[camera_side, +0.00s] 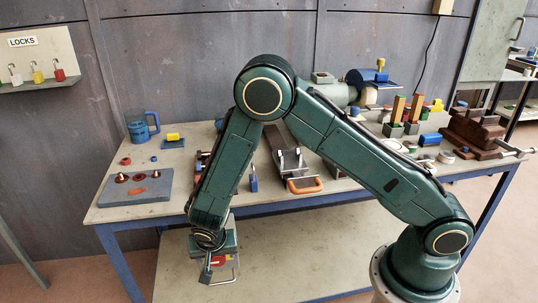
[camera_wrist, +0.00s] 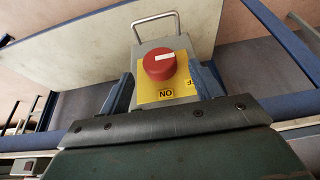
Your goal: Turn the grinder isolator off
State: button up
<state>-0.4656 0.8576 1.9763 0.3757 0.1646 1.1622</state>
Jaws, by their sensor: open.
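The grinder isolator is a grey box with a yellow plate (camera_wrist: 150,95) and a round red knob (camera_wrist: 159,66). The knob has a white mark lying nearly level in the wrist view. An upside-down "ON" label is below the knob, and a partly hidden label ending in "F" is to its right. My gripper (camera_wrist: 164,82) is open, one finger either side of the box front; I cannot tell whether they touch it. In the side view my gripper (camera_side: 210,240) hangs at the bench's front edge, with the isolator (camera_side: 229,243) partly hidden behind it.
A metal loop (camera_wrist: 153,17) stands out beyond the box. The workbench (camera_side: 110,210) carries a grinder (camera_side: 335,92), a blue mug (camera_side: 139,130), a grey board (camera_side: 150,190) and an orange-handled clamp (camera_side: 305,185). Locks hang on the wall rack (camera_side: 40,85).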

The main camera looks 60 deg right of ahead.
jog(key=v, duration=1.1)
jog(key=s+d+r+n, duration=0.1)
jog(key=s+d+r, duration=0.1)
jog(key=d+r, duration=0.2)
jog(key=s+d+r+n, duration=0.2)
jog(key=s+d+r, duration=0.1)
jog(key=r, duration=0.7)
jog(key=shift+s+d+r+h, duration=0.15)
jog(key=shift+s+d+h, duration=0.15)
jog(key=shift+d, duration=0.35)
jog(key=s+d+r+n+t+y, duration=0.1)
jog(key=s+d+r+n+y, duration=0.1)
jog(key=s, duration=0.6)
jog(key=s+d+r+n+t+y, duration=0.1)
jog(key=s+d+r+n, duration=0.3)
jog(key=s+r, duration=0.3)
jog(key=shift+s+y, duration=0.4)
jog(key=shift+s, duration=0.8)
jog(key=shift+r, duration=0.1)
